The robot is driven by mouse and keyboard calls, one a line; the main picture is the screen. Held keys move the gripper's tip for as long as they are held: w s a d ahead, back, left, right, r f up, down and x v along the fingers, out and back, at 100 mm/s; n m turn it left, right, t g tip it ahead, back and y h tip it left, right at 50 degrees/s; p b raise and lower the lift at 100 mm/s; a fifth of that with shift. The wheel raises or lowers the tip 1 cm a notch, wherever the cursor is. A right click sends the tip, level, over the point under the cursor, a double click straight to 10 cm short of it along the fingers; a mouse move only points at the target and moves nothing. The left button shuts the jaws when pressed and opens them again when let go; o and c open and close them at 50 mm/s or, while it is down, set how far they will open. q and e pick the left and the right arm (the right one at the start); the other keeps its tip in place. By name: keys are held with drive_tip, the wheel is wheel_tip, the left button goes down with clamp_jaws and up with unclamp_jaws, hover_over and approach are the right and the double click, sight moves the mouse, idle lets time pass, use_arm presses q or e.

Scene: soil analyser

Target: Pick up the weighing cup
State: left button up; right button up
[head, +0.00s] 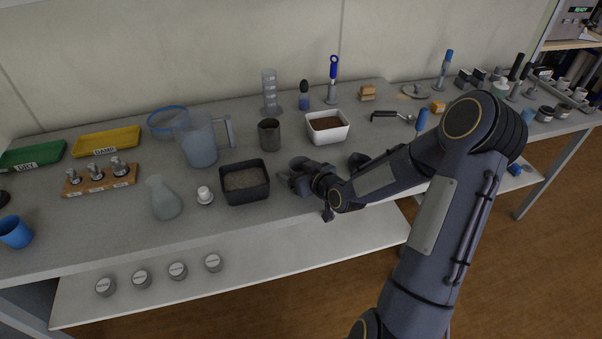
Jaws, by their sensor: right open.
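Several cup-like things are in the head view, and I cannot tell for sure which is the weighing cup. A dull metal cup (269,136) stands upright behind the dark soil tray. A blue cup (15,233) stands at the far left front of the bench. My right gripper (287,178) is low over the bench, just right of the dark tray (246,195) and in front of the metal cup, apart from it. It is open, and I see nothing held in it. My left gripper is not in view.
A white tray of brown soil (328,138) stands behind my right gripper. A glass flask (163,199), a small white-capped item (205,195) and a clear jug (200,145) stand to the left. Several lidded tins (178,270) sit on the lower shelf.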

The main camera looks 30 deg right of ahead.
drive_tip(key=c, duration=1)
drive_tip(key=shift+r, duration=0.2)
